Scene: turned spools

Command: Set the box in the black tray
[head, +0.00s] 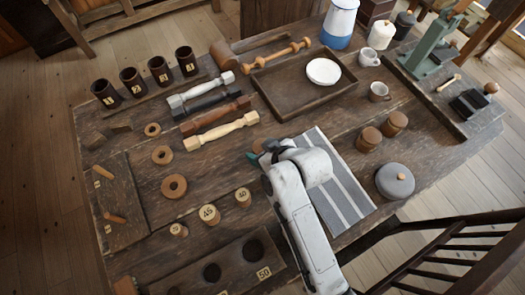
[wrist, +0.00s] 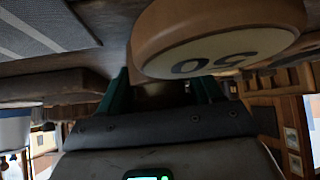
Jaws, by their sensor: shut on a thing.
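My gripper (head: 253,154) is over the middle of the table in the head view, its teal fingers mostly hidden by my arm. In the wrist view the fingers (wrist: 168,92) are shut on a round wooden piece (wrist: 220,38) with a pale face marked 50. It covers part of one finger, and the exact grip is hard to see. An orange-brown bit of it (head: 258,145) shows beside the gripper in the head view. No square box is plain to see. A dark wooden tray (head: 285,92) lies behind the gripper, with a white dish (head: 323,72) in its right part.
Turned spindles (head: 222,131) lie left of the tray. Two round wooden pots (head: 368,139) and a grey lidded pot (head: 395,181) stand at right. A striped cloth (head: 345,190) lies under my arm. Numbered plugs (head: 209,214) and a holed board (head: 230,277) are in front.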

